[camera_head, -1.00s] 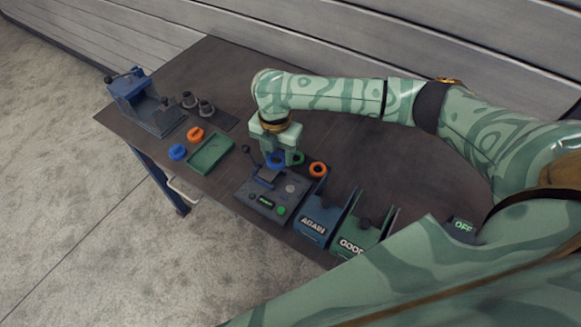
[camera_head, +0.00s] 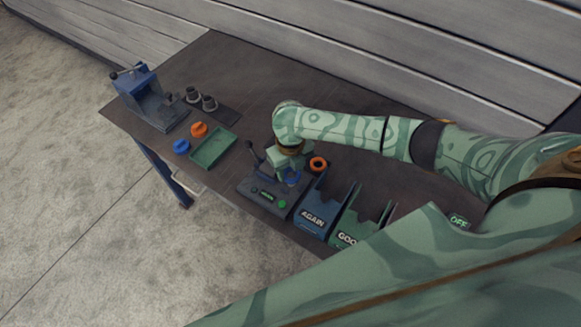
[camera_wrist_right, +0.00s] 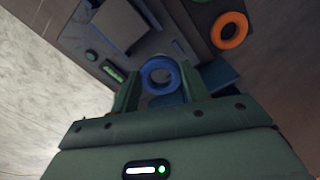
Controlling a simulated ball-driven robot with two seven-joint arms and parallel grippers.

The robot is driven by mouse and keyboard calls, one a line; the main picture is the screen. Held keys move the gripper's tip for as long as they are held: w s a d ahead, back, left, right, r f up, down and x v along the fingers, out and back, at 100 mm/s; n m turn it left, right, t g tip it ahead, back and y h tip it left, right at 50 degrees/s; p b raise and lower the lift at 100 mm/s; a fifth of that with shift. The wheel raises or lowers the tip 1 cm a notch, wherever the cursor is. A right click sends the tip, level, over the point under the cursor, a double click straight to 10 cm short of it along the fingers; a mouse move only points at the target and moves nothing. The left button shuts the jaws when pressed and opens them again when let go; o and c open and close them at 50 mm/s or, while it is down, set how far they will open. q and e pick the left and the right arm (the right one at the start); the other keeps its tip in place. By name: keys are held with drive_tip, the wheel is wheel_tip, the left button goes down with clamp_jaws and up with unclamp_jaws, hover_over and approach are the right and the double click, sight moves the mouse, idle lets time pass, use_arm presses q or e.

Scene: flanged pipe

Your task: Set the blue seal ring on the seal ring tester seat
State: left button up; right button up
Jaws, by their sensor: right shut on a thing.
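My right gripper (camera_head: 291,172) is shut on a blue seal ring (camera_wrist_right: 160,75), which sits between its fingertips in the right wrist view. In the head view the held ring (camera_head: 293,179) shows as a bit of blue at the right part of the seal ring tester (camera_head: 262,190). The tester is a dark grey box with a lever, a lit display and a green button. Its seat is hidden by the gripper and ring in the head view. I cannot tell whether the ring touches the seat. My left gripper is not in view.
Blue AGAIN (camera_head: 313,222) and green GOOD (camera_head: 348,238) bins stand right of the tester. An orange ring (camera_head: 318,163) lies behind. A green tray (camera_head: 213,152), another blue ring (camera_head: 181,147), an orange ring (camera_head: 199,129) and a blue fixture (camera_head: 140,88) lie left.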

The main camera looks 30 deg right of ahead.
sight(290, 172)
idle(0.3)
drive_tip(key=shift+p, duration=0.3)
idle(0.5)
drive_tip(key=shift+f+b, duration=0.8)
drive_tip(key=shift+f, duration=0.45)
drive_tip(key=shift+f, duration=0.45)
